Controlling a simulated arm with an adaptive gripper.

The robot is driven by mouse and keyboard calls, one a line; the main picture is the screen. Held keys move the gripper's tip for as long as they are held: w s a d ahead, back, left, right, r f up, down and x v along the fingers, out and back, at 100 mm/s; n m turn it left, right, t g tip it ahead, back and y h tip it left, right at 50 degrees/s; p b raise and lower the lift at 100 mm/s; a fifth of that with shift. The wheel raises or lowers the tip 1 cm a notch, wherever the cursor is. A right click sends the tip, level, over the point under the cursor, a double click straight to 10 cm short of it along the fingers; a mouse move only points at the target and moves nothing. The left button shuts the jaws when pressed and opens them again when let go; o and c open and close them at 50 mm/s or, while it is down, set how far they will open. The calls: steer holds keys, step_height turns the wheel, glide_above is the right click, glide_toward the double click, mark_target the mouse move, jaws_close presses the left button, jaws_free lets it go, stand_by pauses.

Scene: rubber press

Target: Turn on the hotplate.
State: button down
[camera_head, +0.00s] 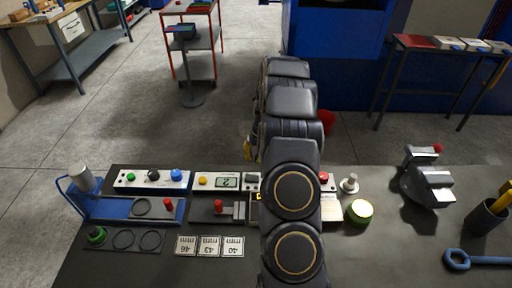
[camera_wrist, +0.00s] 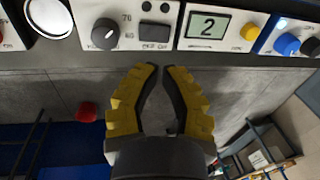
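My gripper (camera_wrist: 162,70), with yellow and black fingers, is open and empty in the wrist view. Its fingertips are a small gap apart, just short of the control panels' edge in that picture. A panel with a dark round knob (camera_wrist: 105,34), small number marks and a dark rectangular button (camera_wrist: 154,31) lies beyond the fingertips. It looks like the hotplate's control, but its small lettering is hard to read. No fingertip appears to touch it. In the head view my arm covers most of this panel and the gripper; a heating plate cannot be made out clearly.
A panel with a display reading 2 (camera_wrist: 207,27) and a yellow button (camera_wrist: 249,31) adjoins the knob panel. In the head view, another panel (camera_head: 152,179), a blue tray (camera_head: 100,207) and number cards (camera_head: 209,246) lie left of my arm; a yellow-green tin (camera_head: 359,211) and vise (camera_head: 426,182) stand right.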

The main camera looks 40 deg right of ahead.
mark_target(250, 177)
steer(key=f, duration=0.5)
steer(key=a+f, duration=0.1)
steer(key=f, duration=0.1)
steer(key=shift+w+f, duration=0.3)
steer(key=shift+w, duration=0.1)
steer(key=shift+a+f+g+h, duration=0.15)
steer(key=shift+f+g+h, duration=0.35)
steer(key=shift+g+h, duration=0.1)
steer(key=shift+s+d+r, duration=0.1)
steer(key=shift+s+d, duration=0.5)
step_height(250, 177, up, 14)
steer(key=d, duration=0.1)
steer(key=shift+s, duration=0.4)
steer(key=shift+d+r, duration=0.1)
